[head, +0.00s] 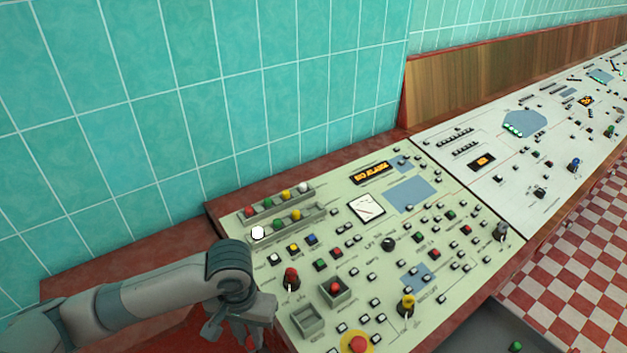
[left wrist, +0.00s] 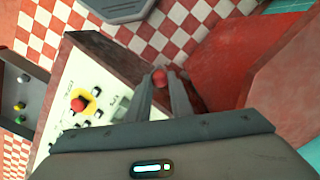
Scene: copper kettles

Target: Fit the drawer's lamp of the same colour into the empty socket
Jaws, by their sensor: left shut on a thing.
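My left gripper (head: 248,338) is at the console's near left edge, fingers pointing down. In the left wrist view, its two fingers (left wrist: 162,84) are shut on a small round red lamp (left wrist: 158,75). The lamp is hidden in the head view. The open drawer (head: 480,330) is at the lower right with a green lamp (head: 516,346); in the left wrist view it also holds a yellowish lamp (left wrist: 20,119). The back lamp strip holds red, green, yellow and white lamps. The front strip (head: 270,237) holds white, green and yellow lamps; its right end (head: 318,211) looks empty.
The pale green console (head: 370,240) carries knobs, buttons and a red push button (head: 358,344) on yellow. One grey box (head: 307,321) looks empty; another holds a red lamp (head: 335,287). A teal tiled wall (head: 200,90) stands behind. Free space lies above the panel.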

